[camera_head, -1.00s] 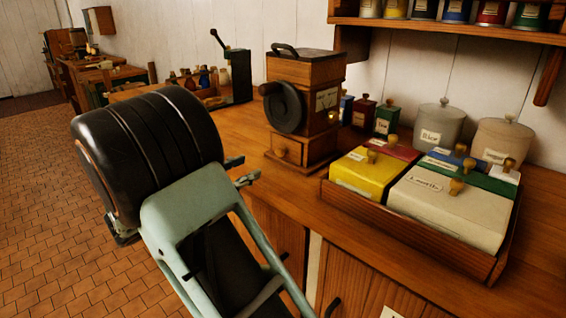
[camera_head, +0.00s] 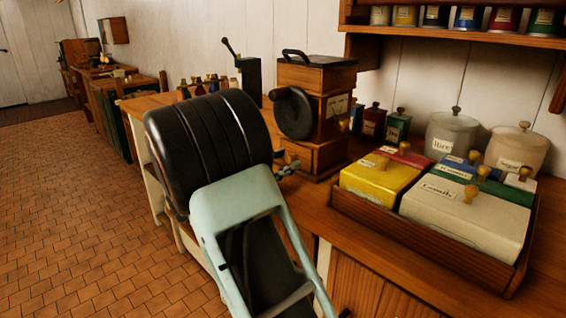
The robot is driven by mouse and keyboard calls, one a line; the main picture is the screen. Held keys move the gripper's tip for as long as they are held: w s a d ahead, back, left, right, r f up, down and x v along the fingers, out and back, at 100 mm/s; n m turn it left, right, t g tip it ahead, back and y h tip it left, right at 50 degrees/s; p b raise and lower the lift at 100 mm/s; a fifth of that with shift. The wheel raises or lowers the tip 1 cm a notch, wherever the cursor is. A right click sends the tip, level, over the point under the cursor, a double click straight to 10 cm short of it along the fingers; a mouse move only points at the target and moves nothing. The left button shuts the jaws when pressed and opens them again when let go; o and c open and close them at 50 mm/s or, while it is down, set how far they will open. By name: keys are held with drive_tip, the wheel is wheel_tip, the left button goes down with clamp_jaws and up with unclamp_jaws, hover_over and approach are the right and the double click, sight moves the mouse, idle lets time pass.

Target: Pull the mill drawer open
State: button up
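The wooden mill (camera_head: 328,80) stands on the counter, with a dark round wheel (camera_head: 293,112) on its front and a handle on top. Its small drawer (camera_head: 301,153) is low in the front, below the wheel. The drawer looks shut; its knob is hidden behind my gripper. My gripper (camera_head: 287,167) is at the lower left of the drawer front, mostly hidden behind my own dark and pale green arm. Only its small fingertips show. I cannot tell whether they touch the knob or are closed.
A wooden tray (camera_head: 420,243) of labelled yellow, white and coloured boxes stands to the right of the mill. Small tins (camera_head: 397,127) and grey canisters (camera_head: 451,134) stand behind it. A shelf (camera_head: 455,42) hangs above. Open tiled floor (camera_head: 85,220) lies to the left.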

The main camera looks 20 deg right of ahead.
drive_tip(key=shift+c, duration=0.7)
clamp_jaws()
drive_tip(key=p+v, duration=0.2)
drive_tip(key=v, duration=0.7)
drive_tip(key=shift+p, duration=0.35)
drive_tip(key=shift+o, duration=0.7)
unclamp_jaws()
